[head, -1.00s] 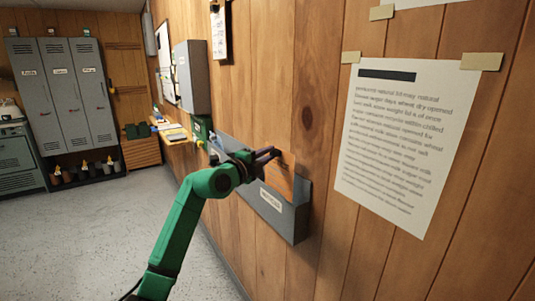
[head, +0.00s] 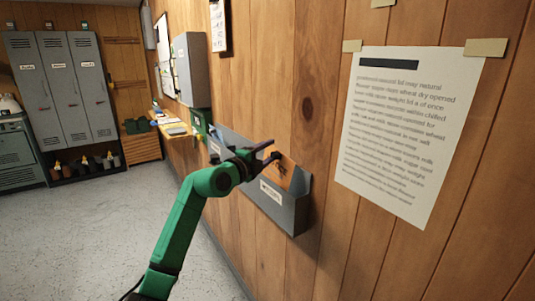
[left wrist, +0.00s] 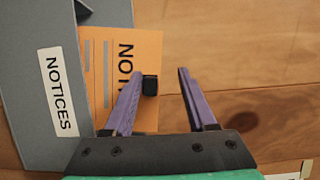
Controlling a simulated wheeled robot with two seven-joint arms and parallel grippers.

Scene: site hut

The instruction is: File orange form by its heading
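The orange form (left wrist: 150,50) stands in the grey wall pocket (left wrist: 30,110) labelled NOTICES. Its visible heading begins "NOT"; the rest is covered by my gripper. In the head view the form (head: 296,178) rises from the right end of the pocket row (head: 292,216), against the wood wall. My left gripper (head: 274,150) is at the form's upper edge. In the left wrist view its purple fingers (left wrist: 166,80) are spread, one over the form and one over bare wall, with nothing clasped between them. My right gripper is not in view.
A printed sheet (head: 405,140) is taped to the wall at right. A grey wall box (head: 191,75) and a shelf with papers (head: 175,130) are farther along the wall. Grey lockers (head: 62,90) stand at back left. The floor (head: 90,235) is clear.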

